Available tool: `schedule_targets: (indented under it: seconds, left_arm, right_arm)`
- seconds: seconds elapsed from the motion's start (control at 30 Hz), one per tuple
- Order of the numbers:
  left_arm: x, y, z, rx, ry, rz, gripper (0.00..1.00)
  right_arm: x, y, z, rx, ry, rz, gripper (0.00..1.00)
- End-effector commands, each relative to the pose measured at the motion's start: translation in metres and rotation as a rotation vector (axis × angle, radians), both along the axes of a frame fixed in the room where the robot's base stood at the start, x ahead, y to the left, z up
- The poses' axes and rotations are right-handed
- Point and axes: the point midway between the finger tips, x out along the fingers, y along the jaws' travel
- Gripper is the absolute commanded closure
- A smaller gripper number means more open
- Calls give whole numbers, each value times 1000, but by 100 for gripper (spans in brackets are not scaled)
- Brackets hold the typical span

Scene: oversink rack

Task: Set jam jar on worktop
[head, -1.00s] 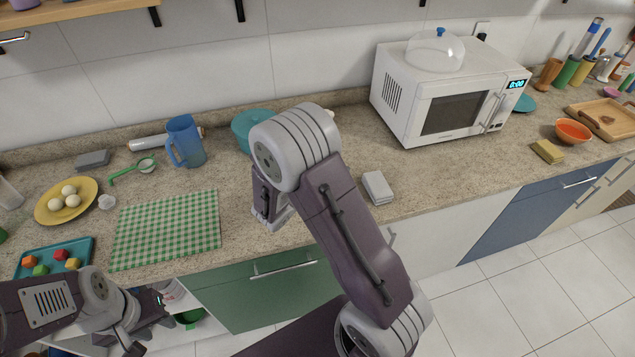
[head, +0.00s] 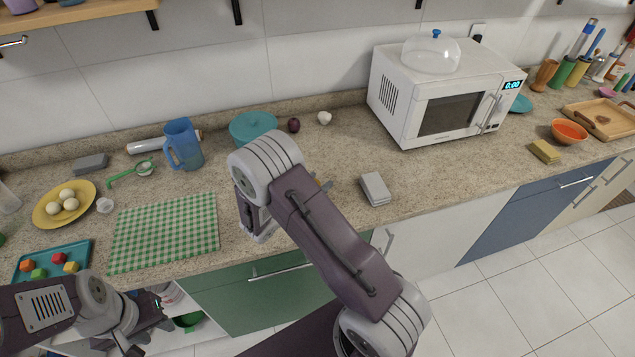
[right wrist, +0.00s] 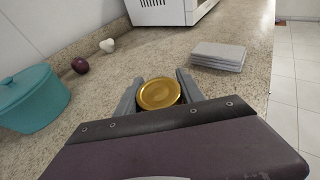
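The jam jar shows as a round gold lid (right wrist: 159,94) in the right wrist view; its body is hidden below the lid. My right gripper (right wrist: 159,88) has one finger on each side of the lid, close against it, and looks shut on the jar. The jar is over the worktop (head: 330,215); I cannot tell whether its base touches the surface. In the head view my right arm hides the fingers and nearly all of the jar. My left gripper (head: 160,312) is low at the left by the open cabinet; its finger opening is unclear.
A teal pot (head: 250,128), purple onion (head: 294,125) and garlic bulb (head: 324,118) stand behind my right arm. A grey stack (head: 375,188) lies to the right, before the microwave (head: 440,95). A green checked cloth (head: 165,230) lies left. Bare worktop surrounds the stack.

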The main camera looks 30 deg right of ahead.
Motion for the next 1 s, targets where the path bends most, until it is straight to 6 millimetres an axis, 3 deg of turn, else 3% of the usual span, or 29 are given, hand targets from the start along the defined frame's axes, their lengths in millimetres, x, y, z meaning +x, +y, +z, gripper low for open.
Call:
schedule_targets:
  seconds: [0.03, 0.1, 0.47, 1.0]
  left_arm:
    - [0, 0, 0, 0, 0, 0, 64]
    - [0, 0, 0, 0, 0, 0, 64]
    - [0, 0, 5, 0, 0, 0, 64]
    - [0, 0, -3, 0, 0, 0, 64]
  right_arm:
    - [0, 0, -1, 1, 0, 0, 44]
    - [0, 0, 0, 1, 0, 0, 33]
    - [0, 2, 6, 0, 0, 1, 33]
    - [-43, 95, 35, 1, -2, 4, 33]
